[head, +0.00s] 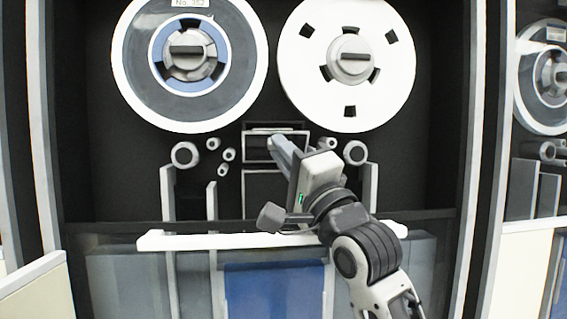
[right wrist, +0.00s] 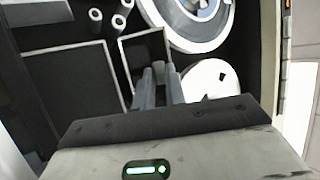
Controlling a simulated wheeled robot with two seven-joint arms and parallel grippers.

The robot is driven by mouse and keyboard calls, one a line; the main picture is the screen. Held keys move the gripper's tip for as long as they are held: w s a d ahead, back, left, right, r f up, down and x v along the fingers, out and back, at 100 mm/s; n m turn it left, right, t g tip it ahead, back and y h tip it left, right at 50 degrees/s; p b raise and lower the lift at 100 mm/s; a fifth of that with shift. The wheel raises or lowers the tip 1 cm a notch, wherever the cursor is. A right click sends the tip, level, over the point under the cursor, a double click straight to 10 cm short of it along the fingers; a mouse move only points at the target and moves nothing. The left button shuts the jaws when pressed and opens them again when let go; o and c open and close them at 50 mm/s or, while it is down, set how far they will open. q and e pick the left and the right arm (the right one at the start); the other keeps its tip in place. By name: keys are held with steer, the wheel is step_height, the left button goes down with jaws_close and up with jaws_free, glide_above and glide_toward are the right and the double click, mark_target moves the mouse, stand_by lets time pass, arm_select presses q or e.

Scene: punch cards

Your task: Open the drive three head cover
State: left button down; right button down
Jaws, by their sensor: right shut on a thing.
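The drive in front of me is a dark tape drive with two large reels. Its head cover (head: 255,148) is a small dark panel with a light edge, below and between the reels. My right gripper (head: 274,142) reaches up to it from the lower right, and its fingertips are at the panel. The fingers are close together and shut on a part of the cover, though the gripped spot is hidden. In the right wrist view the fingers (right wrist: 158,80) point into the light-edged cover (right wrist: 131,54). I cannot tell how far the cover stands open. My left gripper is not in view.
The left reel (head: 235,65) and the white right reel (head: 300,70) sit just above. Small rollers (head: 185,155) flank the cover. A white horizontal bar (head: 200,241) runs below, in front of grey and blue panels. Another drive (head: 545,80) stands at right.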

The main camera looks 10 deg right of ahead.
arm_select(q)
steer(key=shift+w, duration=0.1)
arm_select(e)
steer(key=shift+f, duration=0.15)
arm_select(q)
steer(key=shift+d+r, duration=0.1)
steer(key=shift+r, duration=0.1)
arm_select(e)
steer(key=c, duration=1.4)
jaws_free()
steer(key=shift+c, duration=0.2)
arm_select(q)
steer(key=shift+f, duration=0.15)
arm_select(e)
steer(key=shift+s, duration=0.1)
arm_select(q)
steer(key=b, duration=0.1)
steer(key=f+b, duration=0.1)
steer(key=b, duration=0.1)
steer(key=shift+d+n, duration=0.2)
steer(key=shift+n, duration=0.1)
arm_select(e)
steer(key=v, duration=1.5)
steer(key=shift+s+d+f, duration=0.2)
steer(key=shift+d+f, duration=0.1)
